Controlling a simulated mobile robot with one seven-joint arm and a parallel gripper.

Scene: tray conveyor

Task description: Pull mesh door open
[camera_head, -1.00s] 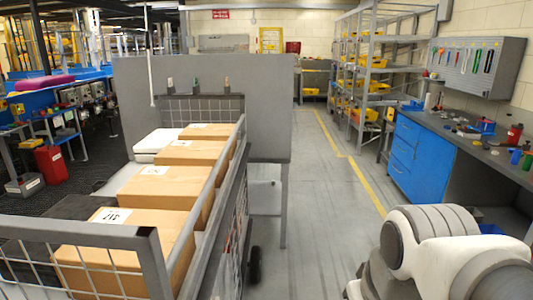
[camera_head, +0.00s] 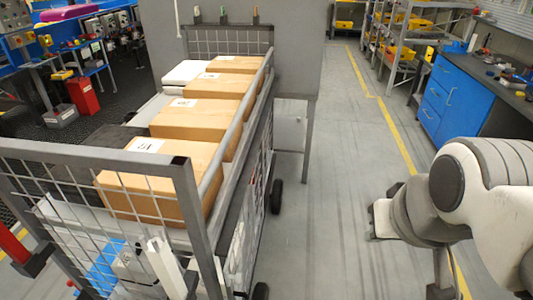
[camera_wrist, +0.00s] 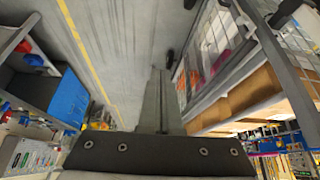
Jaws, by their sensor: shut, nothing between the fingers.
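The mesh door (camera_head: 95,157) has a dark grey frame with wire mesh and stands across the near end of the conveyor in the head view. It looks closed. A pale upright piece (camera_head: 166,268) shows at its lower right; I cannot tell whether it is a handle. My gripper (camera_wrist: 160,75) shows in the wrist view as grey fingers together, with nothing between them, over the floor. It is apart from the door; my arm is to the right of the conveyor in the head view.
Several cardboard boxes (camera_head: 150,190) lie in a row behind the door, beside a grey side rail (camera_head: 236,130). A grey panel (camera_head: 300,45) stands at the far end. A blue drawer bench (camera_head: 450,95) is at the right. The floor (camera_head: 335,170) between is clear.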

